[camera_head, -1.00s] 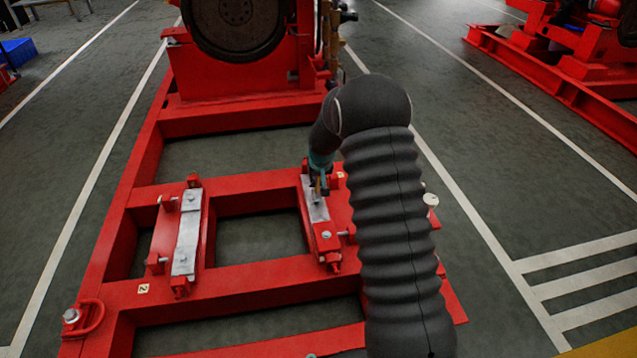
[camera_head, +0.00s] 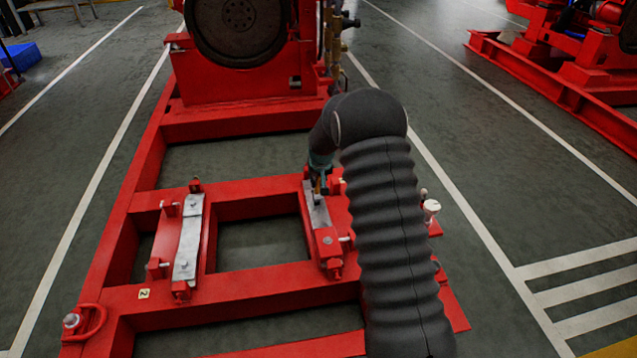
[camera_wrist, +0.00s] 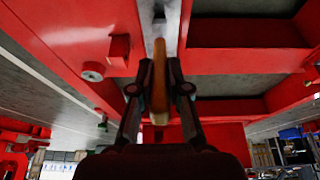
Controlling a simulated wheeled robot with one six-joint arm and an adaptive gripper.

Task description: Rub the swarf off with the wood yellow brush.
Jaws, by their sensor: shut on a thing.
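My gripper (camera_wrist: 159,92) is shut on the yellow-brown wooden brush (camera_wrist: 159,70), which stands lengthwise between the two fingers in the wrist view. In the head view my gripper (camera_head: 320,186) is small and low over the right grey metal pad (camera_head: 321,216) on the red frame. The brush's far end lies at or just over this pad, which also shows at the top of the wrist view (camera_wrist: 173,30). I cannot tell whether the bristles touch it. No swarf can be made out clearly; my arm and gripper hide part of the pad.
A second grey pad (camera_head: 187,248) lies to the left on the red frame (camera_head: 235,291). Bolts and red blocks stand up around both pads. A red engine with a dark wheel (camera_head: 238,25) stands behind. My arm covers the frame's right side.

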